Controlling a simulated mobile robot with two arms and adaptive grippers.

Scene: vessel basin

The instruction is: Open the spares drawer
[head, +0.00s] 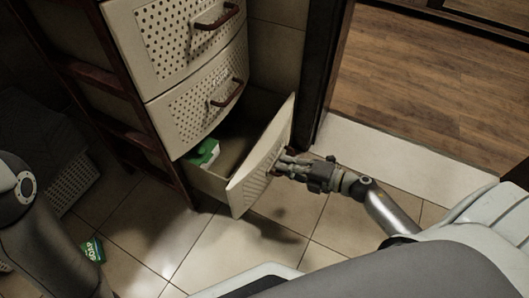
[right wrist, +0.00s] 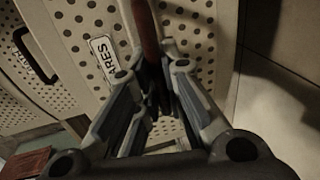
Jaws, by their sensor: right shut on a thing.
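The spares drawer (head: 258,170) is the lowest of the cream perforated drawers in the head view. It stands well out from the cabinet, and its inside shows, with a green and white box (head: 204,152) at the back left. In the right wrist view its front has a white label (right wrist: 104,62), of which I read "ARES". My right gripper (head: 279,164) is at the drawer's front, shut on the red-brown handle (right wrist: 150,38). The fingers hide much of the handle. My left arm shows at the left edge of the head view, but its gripper does not.
Two shut drawers (head: 172,40) with brown handles are above. A green soap packet (head: 93,249) lies on the tiled floor at the left, near a pale basket (head: 73,183). A dark door frame (head: 325,65) stands close on the right. Tiles in front of the drawer are clear.

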